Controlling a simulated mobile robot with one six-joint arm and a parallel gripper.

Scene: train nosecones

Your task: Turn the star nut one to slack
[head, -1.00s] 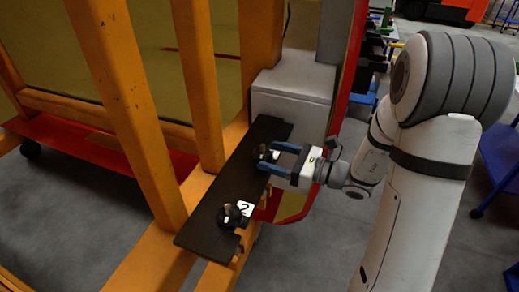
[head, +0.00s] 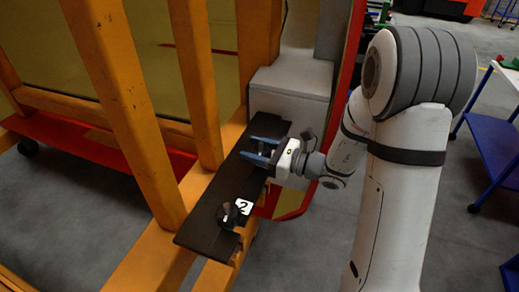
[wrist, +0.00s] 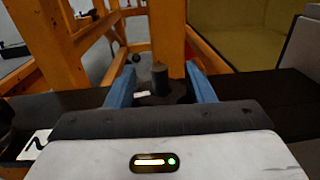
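Star nut one is a dark knob with a stud standing up from it; in the wrist view the nut (wrist: 163,92) sits between the two blue fingers of my gripper (wrist: 161,82). In the head view my gripper (head: 247,148) reaches in from the right, with its fingers spread either side of the nut, which is mostly hidden there. The fingers look open around it; I cannot tell whether either one touches. The nut is on a long black plate (head: 212,215).
A second dark star nut (head: 229,215) with a white label "2" (head: 243,207) sits nearer on the plate. Yellow-orange posts (head: 125,110) rise left of the plate. A grey box (head: 290,90) stands just beyond the plate's far end.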

